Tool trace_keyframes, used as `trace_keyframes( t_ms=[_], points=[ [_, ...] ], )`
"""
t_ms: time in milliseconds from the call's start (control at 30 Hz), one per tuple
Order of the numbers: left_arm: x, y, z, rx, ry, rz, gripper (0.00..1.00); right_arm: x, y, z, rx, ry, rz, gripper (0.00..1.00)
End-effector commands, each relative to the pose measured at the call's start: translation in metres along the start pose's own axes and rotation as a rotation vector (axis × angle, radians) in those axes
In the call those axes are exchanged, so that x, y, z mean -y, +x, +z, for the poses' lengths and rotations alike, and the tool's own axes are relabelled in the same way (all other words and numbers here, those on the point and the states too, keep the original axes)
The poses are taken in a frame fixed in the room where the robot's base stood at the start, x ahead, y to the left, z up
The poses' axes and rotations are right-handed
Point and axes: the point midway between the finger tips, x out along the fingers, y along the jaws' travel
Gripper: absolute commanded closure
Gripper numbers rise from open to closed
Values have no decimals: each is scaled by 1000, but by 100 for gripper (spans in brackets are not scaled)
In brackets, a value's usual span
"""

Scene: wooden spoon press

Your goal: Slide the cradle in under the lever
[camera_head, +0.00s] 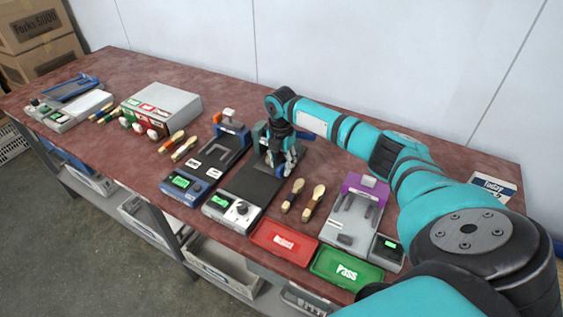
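A grey station (232,206) with a black bed, a knob and a green display stands mid-table. A dark upright part (260,136) stands at its back end, partly hidden by my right arm; I cannot tell whether it is the lever. The cradle cannot be made out for sure. My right gripper (284,167) points down at the back right of the black bed, close to the upright part. Its fingers are too small to tell whether they are open or hold anything. My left gripper is out of view.
A blue station (187,188) stands left, a purple-backed station (357,208) right. Several wooden spoons lie between stations. A red tray (285,257) and green Pass tray (320,264) sit at the front edge. A grey box (180,99) stands further left.

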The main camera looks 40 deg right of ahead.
Motion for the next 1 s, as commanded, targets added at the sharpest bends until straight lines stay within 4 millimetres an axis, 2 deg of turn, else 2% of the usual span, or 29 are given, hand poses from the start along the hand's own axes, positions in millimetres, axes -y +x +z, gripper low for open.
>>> trace_keyframes(
  t_ms=[300, 500, 700, 1000],
  points=[
    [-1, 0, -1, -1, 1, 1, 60, 0, -66, 2, 3, 1, 5, 62],
    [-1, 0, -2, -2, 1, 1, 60, 0, -98, 2, 3, 2, 4, 62],
    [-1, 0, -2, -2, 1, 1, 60, 0, -110, 2, 2, 2, 2, 62],
    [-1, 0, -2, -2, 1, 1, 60, 0, -111, 2, 2, 2, 2, 62]
  ],
)
